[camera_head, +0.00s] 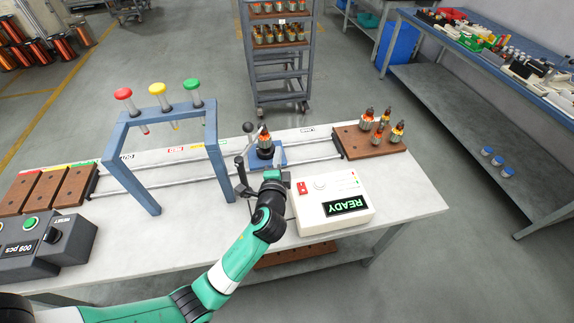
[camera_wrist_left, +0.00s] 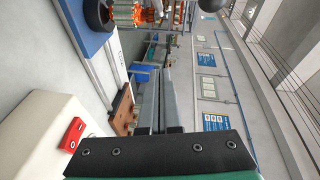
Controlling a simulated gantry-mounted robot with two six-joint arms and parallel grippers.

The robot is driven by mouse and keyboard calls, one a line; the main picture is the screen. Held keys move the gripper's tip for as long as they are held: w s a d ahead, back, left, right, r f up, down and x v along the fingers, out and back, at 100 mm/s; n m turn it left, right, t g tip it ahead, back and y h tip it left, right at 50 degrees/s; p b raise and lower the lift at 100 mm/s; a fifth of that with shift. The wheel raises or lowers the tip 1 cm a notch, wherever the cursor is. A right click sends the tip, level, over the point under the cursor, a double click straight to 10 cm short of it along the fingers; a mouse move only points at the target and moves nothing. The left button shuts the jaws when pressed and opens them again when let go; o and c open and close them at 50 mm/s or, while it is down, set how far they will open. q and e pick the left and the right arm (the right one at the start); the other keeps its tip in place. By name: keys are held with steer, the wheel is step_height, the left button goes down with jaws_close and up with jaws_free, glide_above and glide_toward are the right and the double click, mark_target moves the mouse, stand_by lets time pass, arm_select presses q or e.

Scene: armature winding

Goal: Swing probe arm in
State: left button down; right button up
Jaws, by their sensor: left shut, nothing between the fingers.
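An orange-and-metal armature (camera_head: 265,142) stands upright on a small blue base (camera_head: 280,157) in the middle of the bench; part of it shows at the top of the left wrist view (camera_wrist_left: 128,12). A probe arm with a dark ball knob (camera_head: 248,127) rises beside the armature, on its left. A dark ball (camera_wrist_left: 210,4) at the top edge of the left wrist view looks like this knob. My left gripper (camera_head: 242,178) is just in front of the base, apart from the knob. Its fingers (camera_wrist_left: 167,85) are together and empty. My right gripper is out of view.
A white tester box (camera_head: 319,216) showing READY stands right of my gripper. A blue frame (camera_head: 150,120) with red, yellow and green-topped tubes spans the rails at left. A brown block (camera_head: 350,144) with several armatures is at right. A grey control box (camera_head: 72,245) sits front left.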

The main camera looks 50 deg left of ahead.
arm_select(q)
steer(key=d+p, duration=0.1)
steer(key=s+d+p, duration=0.1)
steer(key=d+p, duration=0.3)
steer(key=shift+s+d+r, duration=0.2)
steer(key=shift+s+r, duration=0.1)
steer(key=shift+r, duration=0.1)
